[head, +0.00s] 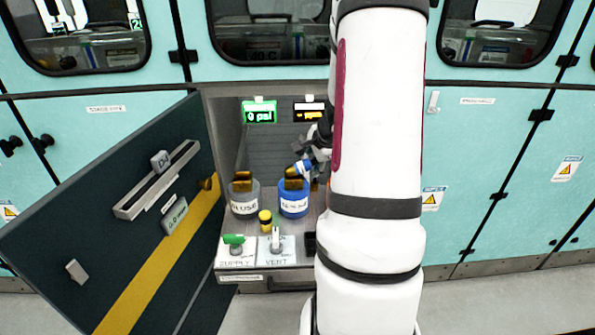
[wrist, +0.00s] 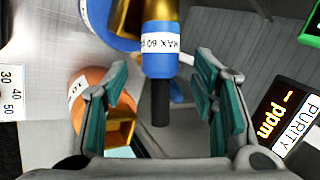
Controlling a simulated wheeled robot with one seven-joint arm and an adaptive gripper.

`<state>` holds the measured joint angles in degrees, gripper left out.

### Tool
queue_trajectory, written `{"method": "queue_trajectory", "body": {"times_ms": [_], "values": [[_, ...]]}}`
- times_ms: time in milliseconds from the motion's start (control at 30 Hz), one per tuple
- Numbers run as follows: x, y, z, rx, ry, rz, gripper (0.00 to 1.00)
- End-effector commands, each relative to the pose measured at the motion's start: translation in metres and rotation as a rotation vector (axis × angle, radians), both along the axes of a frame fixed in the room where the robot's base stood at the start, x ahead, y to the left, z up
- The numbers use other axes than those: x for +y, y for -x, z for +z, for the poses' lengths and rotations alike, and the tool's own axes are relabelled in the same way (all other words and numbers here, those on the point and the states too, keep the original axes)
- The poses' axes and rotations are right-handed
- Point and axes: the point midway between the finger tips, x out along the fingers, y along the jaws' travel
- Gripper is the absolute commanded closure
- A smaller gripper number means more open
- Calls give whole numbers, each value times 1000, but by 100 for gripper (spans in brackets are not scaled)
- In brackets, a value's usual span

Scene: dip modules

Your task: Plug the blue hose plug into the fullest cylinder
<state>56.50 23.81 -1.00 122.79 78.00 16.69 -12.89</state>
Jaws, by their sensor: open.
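The blue hose plug (head: 303,168) is beside the brass top of the blue cylinder (head: 293,200) in the head view. In the wrist view the plug (wrist: 161,62) has a white "MAX 60" label and a black tail. Its upper end meets or overlaps a brass part; I cannot tell whether it is seated. My gripper (wrist: 163,78) is open, its teal-padded fingers on either side of the plug, with gaps visible. A grey cylinder (head: 244,202) stands left of the blue one. An orange cylinder (wrist: 90,85) shows in the wrist view; my arm mostly hides it in the head view.
A dark door (head: 120,235) stands open at left. A green "0 psi" display (head: 259,112) and an orange ppm display (head: 309,112) are at the back. A yellow-black part (head: 265,221), a green supply lever (head: 234,240) and a vent lever (head: 276,240) are in front.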

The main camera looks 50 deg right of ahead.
Motion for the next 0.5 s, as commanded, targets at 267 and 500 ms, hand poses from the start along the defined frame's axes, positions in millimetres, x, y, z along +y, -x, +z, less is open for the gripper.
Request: {"method": "queue_trajectory", "body": {"times_ms": [267,500], "values": [[-6,-13,-22,0,1,-1,48],[-6,-13,-22,0,1,-1,57]]}}
